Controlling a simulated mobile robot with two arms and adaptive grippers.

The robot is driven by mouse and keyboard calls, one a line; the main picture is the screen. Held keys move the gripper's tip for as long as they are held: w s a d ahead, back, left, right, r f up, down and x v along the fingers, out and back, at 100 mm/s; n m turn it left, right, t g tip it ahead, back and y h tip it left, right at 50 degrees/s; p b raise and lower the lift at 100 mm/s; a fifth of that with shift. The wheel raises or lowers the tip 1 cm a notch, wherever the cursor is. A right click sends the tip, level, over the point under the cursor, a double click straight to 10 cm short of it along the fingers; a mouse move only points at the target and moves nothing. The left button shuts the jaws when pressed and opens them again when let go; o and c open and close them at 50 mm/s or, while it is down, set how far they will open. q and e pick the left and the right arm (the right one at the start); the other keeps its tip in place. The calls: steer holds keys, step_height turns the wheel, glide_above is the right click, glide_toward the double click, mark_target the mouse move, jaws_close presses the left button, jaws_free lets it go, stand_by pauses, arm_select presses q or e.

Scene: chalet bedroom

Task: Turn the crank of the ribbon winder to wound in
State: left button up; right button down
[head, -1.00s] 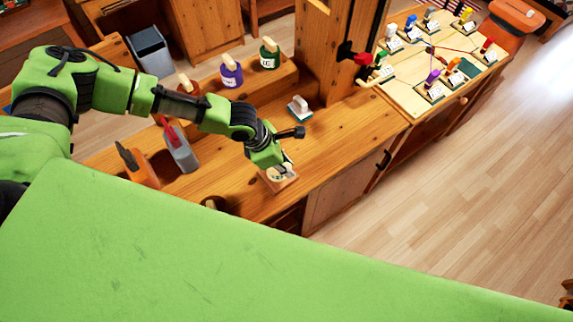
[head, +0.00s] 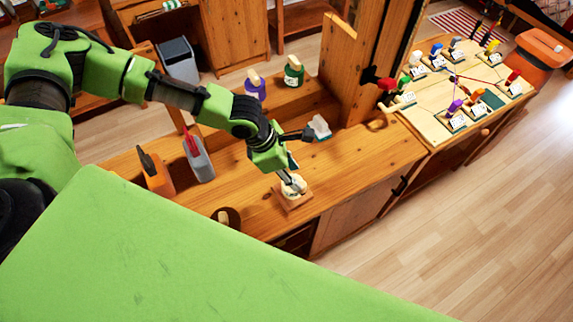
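The ribbon winder (head: 292,201) seems to be the small device with a wooden base and a pale round part, on the wooden bench top near its front edge. My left gripper (head: 288,172) points down right over it from the upper left and hides its upper part. The crank cannot be made out behind the gripper. The fingertips are too small and covered to tell whether they are open, shut or touching the winder. My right gripper is not in view.
An orange holder (head: 158,180) and a grey holder (head: 200,165) stand left on the bench. Purple (head: 255,88) and green (head: 293,72) bottles stand on the back shelf. A white-topped block (head: 319,128) sits behind the winder. A wooden post (head: 350,70) rises beyond; a board with labelled pieces (head: 425,122) is right.

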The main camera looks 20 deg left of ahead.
arm_select(q)
steer(key=shift+v, duration=2.35)
